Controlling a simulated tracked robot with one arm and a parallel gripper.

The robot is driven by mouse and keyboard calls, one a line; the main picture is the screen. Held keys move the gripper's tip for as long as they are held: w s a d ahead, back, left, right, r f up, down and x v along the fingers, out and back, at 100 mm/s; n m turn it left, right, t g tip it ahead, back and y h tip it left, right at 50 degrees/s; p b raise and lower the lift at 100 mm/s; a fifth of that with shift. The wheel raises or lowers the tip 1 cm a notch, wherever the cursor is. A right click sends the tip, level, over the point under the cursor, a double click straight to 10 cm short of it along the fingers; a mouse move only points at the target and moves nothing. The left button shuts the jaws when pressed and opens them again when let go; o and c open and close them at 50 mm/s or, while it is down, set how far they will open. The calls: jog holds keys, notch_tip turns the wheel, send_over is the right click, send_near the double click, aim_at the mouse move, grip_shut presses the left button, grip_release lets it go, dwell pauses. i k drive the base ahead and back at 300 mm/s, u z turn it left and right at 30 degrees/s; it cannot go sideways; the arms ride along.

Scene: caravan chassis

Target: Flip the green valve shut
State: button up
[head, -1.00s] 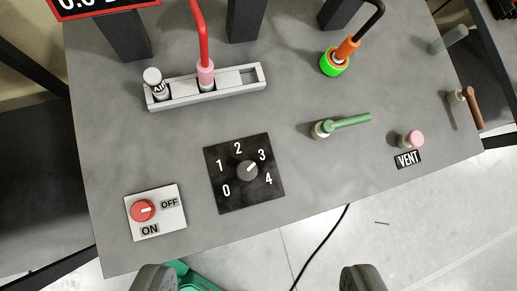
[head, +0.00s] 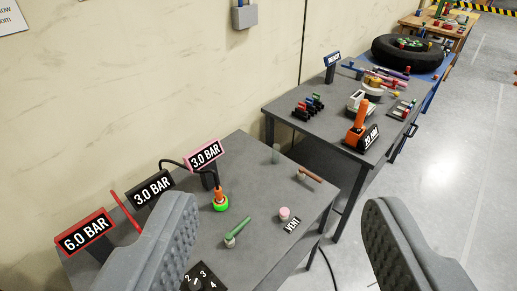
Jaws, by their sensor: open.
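The green valve (head: 238,230) is a green lever on a pale round base, on the grey table (head: 262,212) below the middle of the head view. Its lever points up and to the right, away from the base. My gripper (head: 283,222) is open and empty. Its two grey padded fingers stand wide apart at the lower left and lower right. The valve shows in the gap between them, nearer the left finger, with no contact visible. The left finger hides part of the table's left side.
Near the valve are a pink VENT button (head: 284,213), a brown lever (head: 309,174), an orange-and-green connector (head: 220,200) and a numbered dial (head: 203,283). Pressure signs (head: 152,188) stand along the wall side. A second table (head: 335,125) holds tools behind. Open floor (head: 440,150) lies right.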

aim_at(228, 236)
jog(key=k, duration=0.65)
jog(key=z, duration=0.2)
jog(key=i, duration=1.7)
jog(key=u, duration=0.65)
